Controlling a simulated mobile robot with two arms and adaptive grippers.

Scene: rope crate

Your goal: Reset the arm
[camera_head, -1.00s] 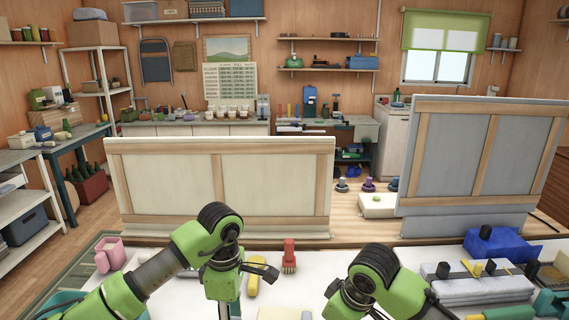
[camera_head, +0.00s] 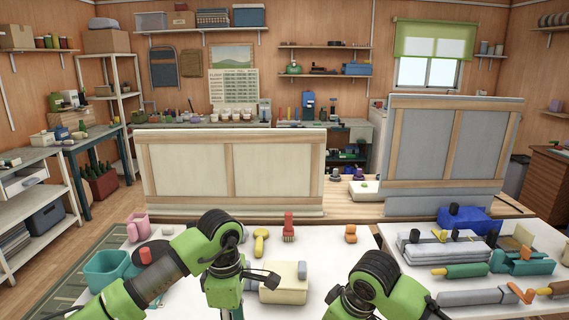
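My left arm comes in from the lower left, green with a black joint, and bends down at the wrist. My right arm's green and black wrist is at the bottom centre, right of the cream box. My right gripper (camera_head: 340,300) is mostly hidden by the wrist and cut off by the lower edge. I see nothing held in either gripper.
A teal bin (camera_head: 107,273), pink cup (camera_head: 138,228), red brush (camera_head: 289,228) and yellow tool (camera_head: 260,242) are on the table. Two panels (camera_head: 232,165) (camera_head: 452,145) stand behind.

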